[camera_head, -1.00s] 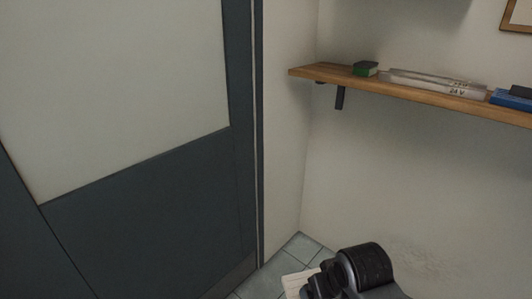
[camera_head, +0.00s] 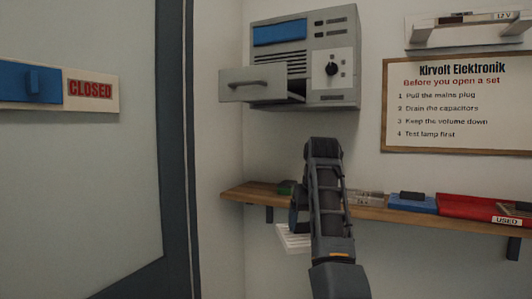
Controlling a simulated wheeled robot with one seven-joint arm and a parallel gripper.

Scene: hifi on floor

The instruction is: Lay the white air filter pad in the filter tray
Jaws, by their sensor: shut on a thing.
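The white pad (camera_head: 292,238), with a slatted or ribbed face, shows just under the shelf's front edge, left of my arm. My gripper (camera_head: 298,220) is shut on it; my arm hides most of the fingers and part of the pad. A grey cabinet (camera_head: 338,97) hangs on the wall above. A grey tray with a handle (camera_head: 252,84) is pulled out of its lower left front and looks like the filter tray. My gripper is well below this tray and slightly right of it. The tray's inside is barely visible.
The wooden shelf (camera_head: 375,213) carries a green block (camera_head: 286,187), clear trays (camera_head: 367,198), a blue item (camera_head: 412,203) and a red tray (camera_head: 466,206) marked USED. A notice board (camera_head: 460,105) hangs at right. A door with a CLOSED sign (camera_head: 90,90) is at left.

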